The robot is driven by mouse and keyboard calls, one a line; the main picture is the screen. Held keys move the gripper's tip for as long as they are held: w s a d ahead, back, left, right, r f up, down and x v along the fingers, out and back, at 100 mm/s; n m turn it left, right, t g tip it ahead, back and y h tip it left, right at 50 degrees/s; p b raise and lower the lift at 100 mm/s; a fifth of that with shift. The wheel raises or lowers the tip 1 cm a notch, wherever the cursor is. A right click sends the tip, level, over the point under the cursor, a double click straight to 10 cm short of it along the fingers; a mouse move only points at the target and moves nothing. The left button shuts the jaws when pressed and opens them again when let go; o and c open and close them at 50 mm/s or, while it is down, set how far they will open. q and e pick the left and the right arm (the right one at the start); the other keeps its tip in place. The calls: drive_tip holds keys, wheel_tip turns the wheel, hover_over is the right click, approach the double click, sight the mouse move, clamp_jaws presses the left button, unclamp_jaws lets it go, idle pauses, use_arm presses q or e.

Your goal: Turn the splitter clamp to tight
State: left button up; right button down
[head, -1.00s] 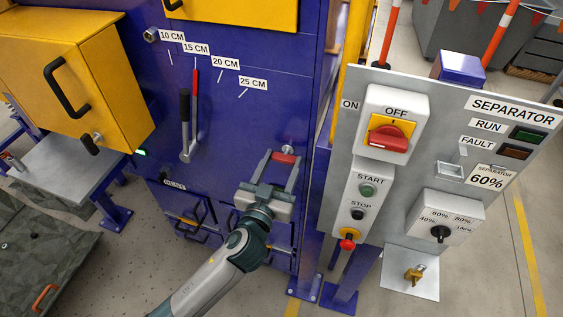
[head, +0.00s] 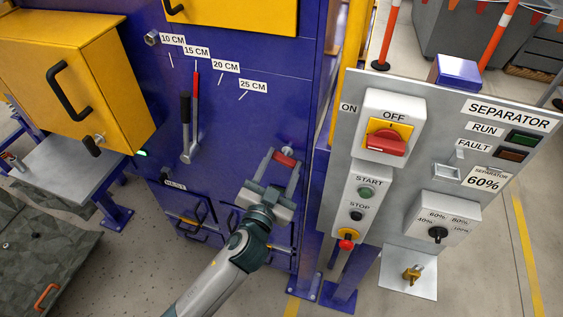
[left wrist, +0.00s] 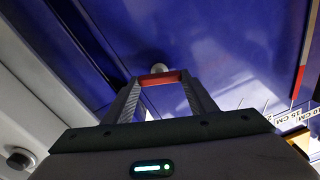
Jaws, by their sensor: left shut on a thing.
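The splitter clamp is a small red handle (head: 284,160) on a round metal boss on the blue machine face, below the 25 CM label. My left gripper (head: 283,162) has its two fingers at either end of the red handle and is shut on it. In the left wrist view the red handle (left wrist: 161,78) lies crosswise between the fingertips, with the metal boss (left wrist: 160,67) just behind it. The splitter lever with a red pointer (head: 190,120) stands upright near the 15 CM label. No clamp marking for tight is readable. My right gripper is not in view.
The grey separator panel (head: 440,180) with its red OFF switch (head: 386,138) stands close to the right of my left gripper. A yellow box (head: 80,90) juts out at the left. Drawers with handles (head: 190,220) lie below the lever.

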use_arm(q)
drive_tip(key=m+p, duration=0.2)
drive_tip(key=m, duration=0.5)
drive_tip(key=shift+d, duration=0.1)
drive_tip(key=m+p, duration=0.2)
drive_tip(key=m, duration=0.2)
drive_tip(key=shift+m, duration=0.4)
drive_tip(key=shift+f+m, duration=0.15)
drive_tip(key=shift+m, duration=0.85)
drive_tip(key=o, duration=1.1)
drive_tip(key=shift+c, duration=0.2)
drive_tip(key=shift+s+f, duration=0.1)
